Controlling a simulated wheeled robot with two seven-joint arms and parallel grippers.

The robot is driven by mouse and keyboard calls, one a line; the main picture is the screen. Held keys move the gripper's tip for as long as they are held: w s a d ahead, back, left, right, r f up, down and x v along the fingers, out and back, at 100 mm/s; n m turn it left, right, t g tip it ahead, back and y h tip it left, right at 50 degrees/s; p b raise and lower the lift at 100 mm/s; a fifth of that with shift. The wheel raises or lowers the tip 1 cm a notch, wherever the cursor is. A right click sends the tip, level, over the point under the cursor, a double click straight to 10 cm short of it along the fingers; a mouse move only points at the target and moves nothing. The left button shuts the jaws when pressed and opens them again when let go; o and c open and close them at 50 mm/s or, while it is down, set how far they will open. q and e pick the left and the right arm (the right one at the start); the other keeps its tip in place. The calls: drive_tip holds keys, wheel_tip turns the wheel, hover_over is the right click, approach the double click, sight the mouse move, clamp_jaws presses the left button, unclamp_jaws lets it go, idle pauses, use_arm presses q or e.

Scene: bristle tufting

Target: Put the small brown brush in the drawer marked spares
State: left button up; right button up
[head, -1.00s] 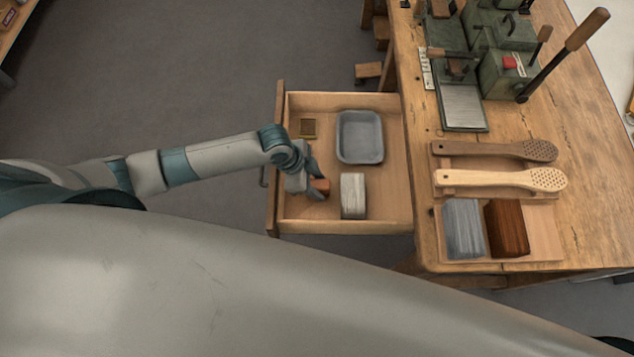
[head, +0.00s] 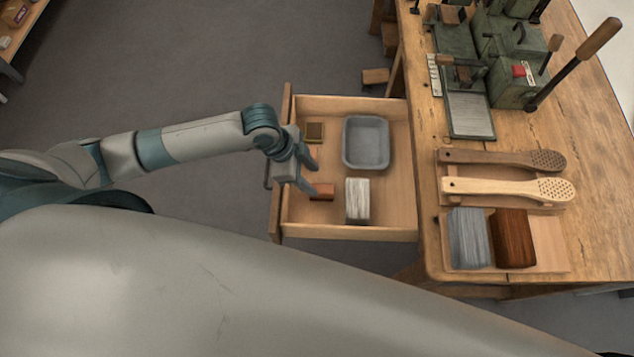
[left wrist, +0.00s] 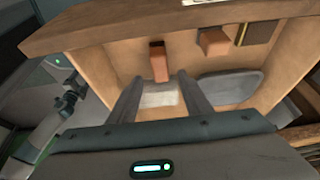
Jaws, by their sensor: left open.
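A small reddish-brown brush (head: 322,192) lies on the floor of the pulled-out drawer (head: 385,233), beside a whitish block. It also shows in the left wrist view (left wrist: 159,64), close to the drawer front (left wrist: 110,30). A second reddish-brown piece (left wrist: 213,42) lies by the drawer front; in the head view my gripper mostly hides it. My left gripper (head: 311,177) is open and empty above the drawer, beside the brush. A pale label plate (left wrist: 205,2) is cut off at the top edge, its text unreadable.
The drawer also holds a grey tray (head: 347,145), the whitish block (head: 358,201) and a small brass-edged piece (head: 315,132). On the bench (head: 430,190) lie two paddle-shaped handles (head: 505,188), grey and brown bristle bundles (head: 512,238), and green lever machines (head: 512,80).

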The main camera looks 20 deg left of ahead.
use_arm(q)
drive_tip(key=shift+v, duration=2.05)
drive_tip(key=shift+s+d, duration=0.1)
